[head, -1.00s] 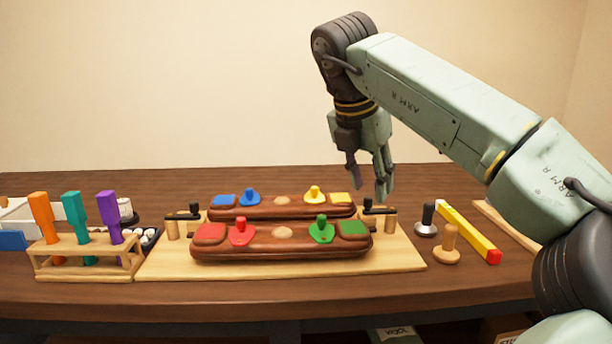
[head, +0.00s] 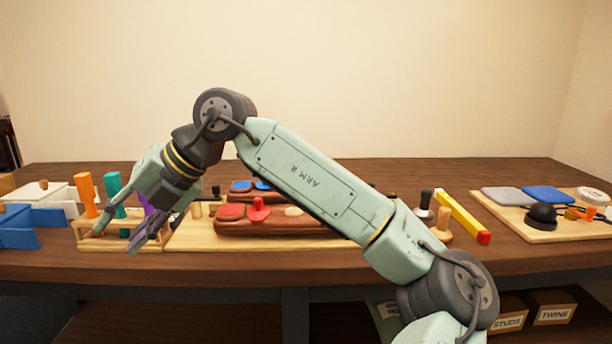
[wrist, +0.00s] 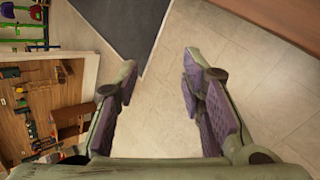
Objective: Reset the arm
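My gripper (head: 150,238) hangs in front of the wooden tool rack on the left side of the bench, tilted down and to the left. In the wrist view my gripper (wrist: 160,95) has its purple-padded fingers spread apart, with only floor between them. It holds nothing. My arm reaches across the bench from the lower right and covers the right part of the wooden fixture board (head: 190,243) and its brown padded pieces (head: 280,226).
The tool rack (head: 88,240) holds orange, teal and purple handles, the purple one mostly hidden. A yellow bar (head: 462,216), stampers and a board with pads (head: 510,220) lie right. Labelled boxes (head: 551,306) sit below.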

